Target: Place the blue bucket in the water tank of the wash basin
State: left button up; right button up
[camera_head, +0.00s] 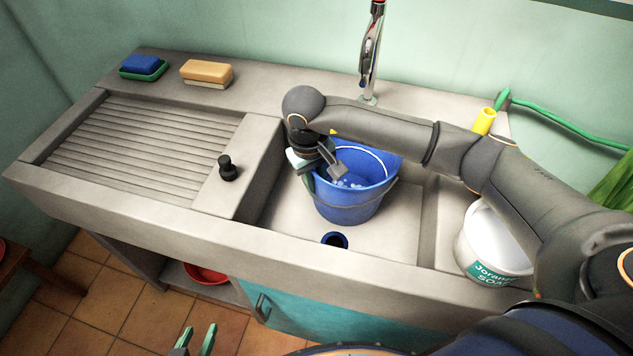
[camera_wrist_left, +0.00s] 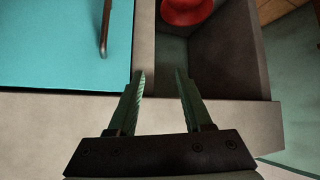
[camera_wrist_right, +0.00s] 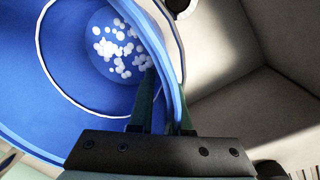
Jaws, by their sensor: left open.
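The blue bucket (camera_head: 350,205) is upright inside the water tank (camera_head: 395,240) of the wash basin, behind the drain hole. I cannot tell whether its base touches the tank floor. White bubbles show inside it. My right gripper (camera_head: 335,170) is at its left rim. In the right wrist view the bucket (camera_wrist_right: 70,110) fills the left side, and the fingers of my right gripper (camera_wrist_right: 165,85) are close together on either side of its rim. My left gripper (camera_head: 198,335) is open and empty, low in front of the basin; it also shows in the left wrist view (camera_wrist_left: 162,85).
A ribbed drainboard (camera_head: 140,150) and black knob (camera_head: 228,168) lie left of the tank. A white soap tub (camera_head: 490,245) stands right, under my right arm. A red bowl (camera_head: 205,273) is below.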

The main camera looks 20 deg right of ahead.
jog(key=o, duration=0.3)
pick_arm(q)
jog(key=shift+s, duration=0.1)
pick_arm(e)
jog(key=shift+r+p, duration=0.5)
jog(key=shift+p, duration=0.1)
pick_arm(q)
jog(key=shift+a+r, duration=0.2)
jog(key=shift+a, duration=0.05)
pick_arm(e)
notch_tip(320, 180, up, 12)
jog(key=a, duration=0.1)
jog(key=shift+a, duration=0.15)
jog(key=shift+s+r, duration=0.1)
